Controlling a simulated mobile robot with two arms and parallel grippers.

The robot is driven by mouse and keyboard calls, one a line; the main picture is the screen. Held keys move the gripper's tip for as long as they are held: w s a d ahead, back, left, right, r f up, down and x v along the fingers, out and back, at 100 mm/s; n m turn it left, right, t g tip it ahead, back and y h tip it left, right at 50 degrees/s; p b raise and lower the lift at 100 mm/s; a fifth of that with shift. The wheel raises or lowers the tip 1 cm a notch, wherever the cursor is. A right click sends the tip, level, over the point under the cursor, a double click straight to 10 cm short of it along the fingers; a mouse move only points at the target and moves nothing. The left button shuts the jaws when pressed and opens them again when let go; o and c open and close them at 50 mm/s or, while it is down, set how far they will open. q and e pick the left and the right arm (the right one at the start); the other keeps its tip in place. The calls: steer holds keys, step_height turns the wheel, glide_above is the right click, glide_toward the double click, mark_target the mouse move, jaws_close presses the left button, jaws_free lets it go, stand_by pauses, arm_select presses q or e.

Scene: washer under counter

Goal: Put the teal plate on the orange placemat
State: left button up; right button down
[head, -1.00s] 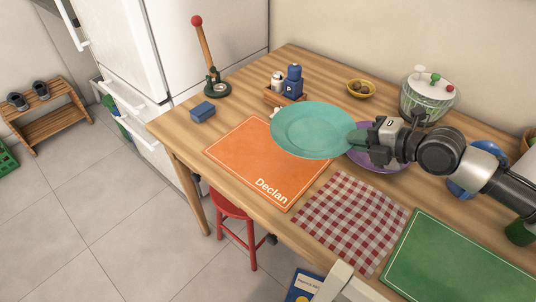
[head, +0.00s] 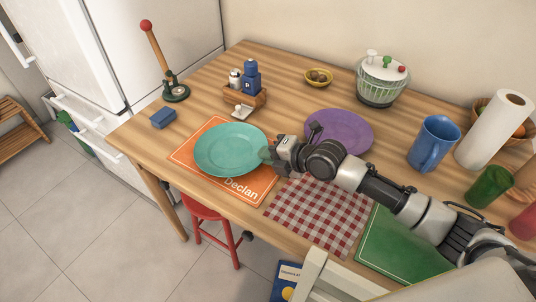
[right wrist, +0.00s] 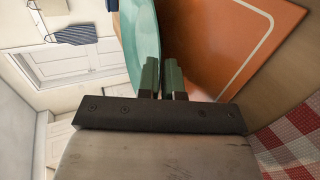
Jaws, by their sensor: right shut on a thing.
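The teal plate (head: 231,149) is over the orange placemat (head: 186,159) in the head view and hides most of its middle. The placemat's white border and part of the name "Declan" show around it. My right gripper (head: 268,155) is shut on the plate's right rim. In the right wrist view the teal plate (right wrist: 141,38) runs between the fingers of my right gripper (right wrist: 161,68), with the orange placemat (right wrist: 210,40) beside it. I cannot tell whether the plate touches the placemat. My left gripper is not in view.
A purple plate (head: 345,130) lies behind my right arm. A checked cloth (head: 318,212) and a green placemat (head: 400,245) lie to the right. A red stool (head: 212,222) is below the table edge.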

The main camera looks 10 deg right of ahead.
steer(key=c, duration=1.6)
jaws_free()
steer(key=shift+f, duration=0.15)
steer(key=v, duration=1.2)
